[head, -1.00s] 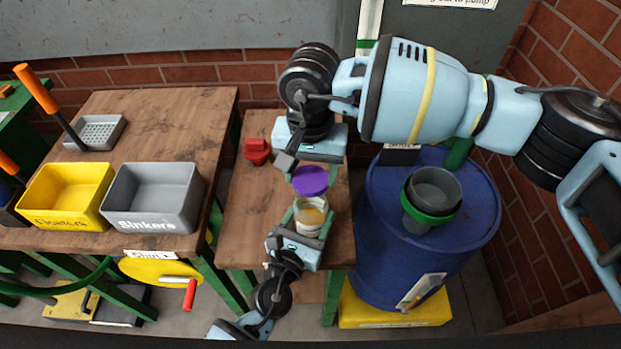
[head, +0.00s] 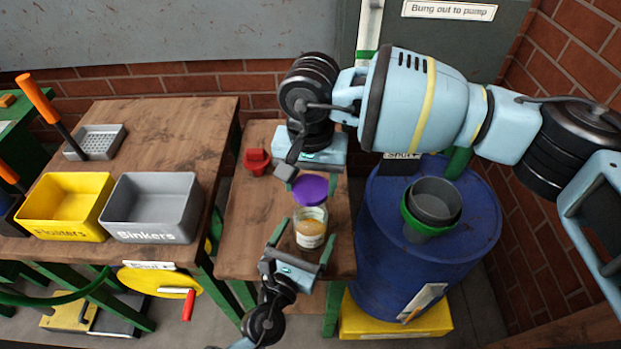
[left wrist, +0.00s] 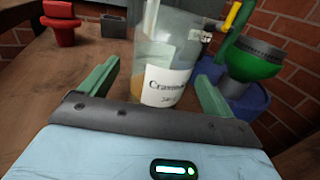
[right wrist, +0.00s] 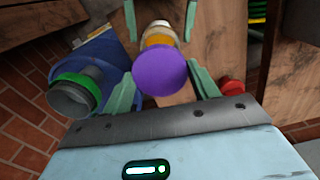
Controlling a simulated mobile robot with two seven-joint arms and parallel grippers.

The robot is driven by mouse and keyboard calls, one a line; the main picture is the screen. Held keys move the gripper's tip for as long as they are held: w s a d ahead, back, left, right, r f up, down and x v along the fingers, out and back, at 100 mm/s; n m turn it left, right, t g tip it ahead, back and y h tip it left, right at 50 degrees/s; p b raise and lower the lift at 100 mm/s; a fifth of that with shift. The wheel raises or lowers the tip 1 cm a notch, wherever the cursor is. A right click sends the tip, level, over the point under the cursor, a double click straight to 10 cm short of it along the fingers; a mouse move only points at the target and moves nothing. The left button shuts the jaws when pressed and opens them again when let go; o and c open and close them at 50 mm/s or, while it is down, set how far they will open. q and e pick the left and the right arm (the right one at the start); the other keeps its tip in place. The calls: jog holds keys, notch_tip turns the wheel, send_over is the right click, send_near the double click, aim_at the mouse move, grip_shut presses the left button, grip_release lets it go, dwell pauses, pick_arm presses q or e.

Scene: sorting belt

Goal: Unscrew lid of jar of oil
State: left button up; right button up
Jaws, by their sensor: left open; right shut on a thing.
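The glass jar (head: 311,228), with amber contents and a white label, stands upright on the narrow wooden table. It also shows in the left wrist view (left wrist: 165,62). The round purple lid (head: 310,188) is held above the jar and looks apart from its rim; in the right wrist view the lid (right wrist: 161,70) covers part of the jar (right wrist: 158,38). My right gripper (right wrist: 161,80) is shut on the lid. My left gripper (head: 298,256) is open, low at the jar's near side, its fingers (left wrist: 157,80) apart on either side and not gripping it.
A red object (head: 257,161) sits on the table's left part. A blue drum (head: 385,255) with a green-rimmed funnel (head: 433,203) stands close on the right. A yellow bin (head: 65,225) and a grey bin (head: 150,229) are on the left table. Bare wood lies left of the jar.

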aim_at(310, 225)
pick_arm(q)
jog(key=b+v, duration=0.1)
jog(key=v, duration=0.8)
jog(key=shift+s, duration=0.2)
pick_arm(e)
notch_tip(310, 225, down, 3)
jog(key=shift+s+r, duration=0.15)
jog(key=shift+r, duration=0.05)
pick_arm(q)
jog(key=shift+a, duration=0.15)
